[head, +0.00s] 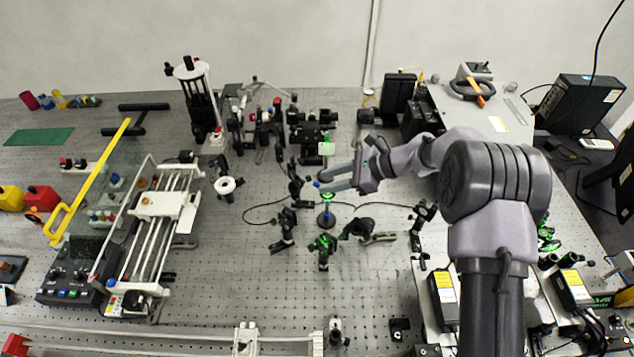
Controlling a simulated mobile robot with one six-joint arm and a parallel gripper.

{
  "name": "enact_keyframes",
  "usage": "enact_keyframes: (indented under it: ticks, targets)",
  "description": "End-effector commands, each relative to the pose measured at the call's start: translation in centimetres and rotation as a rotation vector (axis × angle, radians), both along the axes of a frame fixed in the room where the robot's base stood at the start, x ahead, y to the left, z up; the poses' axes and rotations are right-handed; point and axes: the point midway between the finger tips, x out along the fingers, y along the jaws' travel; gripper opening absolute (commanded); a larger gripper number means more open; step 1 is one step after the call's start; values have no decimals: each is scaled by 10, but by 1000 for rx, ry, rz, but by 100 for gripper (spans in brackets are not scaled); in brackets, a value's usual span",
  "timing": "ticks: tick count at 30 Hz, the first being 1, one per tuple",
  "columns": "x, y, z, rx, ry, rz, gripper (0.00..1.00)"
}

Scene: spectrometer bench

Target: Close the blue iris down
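A small blue-marked part, which looks like the blue iris (326,197), stands upright on a dark round base near the middle of the bench. My gripper (322,183) reaches in from the right, with its two grey fingers pointing left at the top of this part. The fingertips overlap the iris in the picture and hide much of its upper end. A bit of blue shows at the fingertips. I cannot tell whether the fingers touch the iris or its lever, or whether they are closed on it.
Dark and green-marked optic mounts (322,250) stand just in front of the iris, with a black cable around it. More optics (265,125) crowd behind. A white-railed frame (160,215) stands at left. The perforated bench front centre (230,290) is mostly clear.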

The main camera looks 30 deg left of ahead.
Motion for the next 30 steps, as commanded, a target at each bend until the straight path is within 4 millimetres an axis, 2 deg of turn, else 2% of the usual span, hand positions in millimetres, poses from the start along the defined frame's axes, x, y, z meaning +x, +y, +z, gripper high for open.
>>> enact_keyframes:
  ticks: [6,13,18,30]
  targets:
    - [14,-48,35,1,-2,-2,34]
    - [25,-88,62,1,-1,-2,34]
    - [28,-99,70,0,-1,1,34]
    - [28,-100,70,0,-1,1,34]
